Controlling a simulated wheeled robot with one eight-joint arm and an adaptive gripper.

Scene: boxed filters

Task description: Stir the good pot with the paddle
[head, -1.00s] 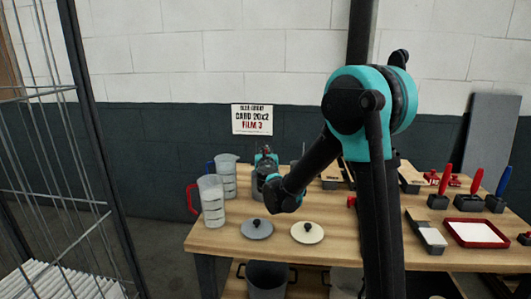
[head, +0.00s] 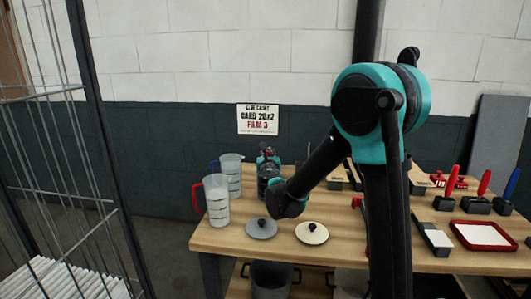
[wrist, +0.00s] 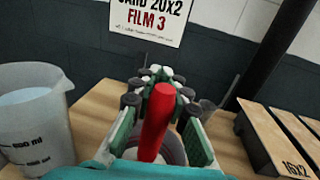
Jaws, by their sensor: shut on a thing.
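My gripper (wrist: 160,90) is shut on the red handle of the paddle (wrist: 155,122), which stands steeply between the fingers in the wrist view. The paddle's lower end is hidden. A pale round pot rim (wrist: 172,151) shows behind and below the handle. I cannot tell from these frames which pot is the good one or how deep the paddle sits.
Two measuring jugs (head: 217,205) (head: 231,178) stand just left of the gripper. A grey lid (head: 261,229) and a cream lid (head: 312,234) lie in front. Long boxes (wrist: 275,140) are on the right. A wire rack (head: 60,150) stands at far left.

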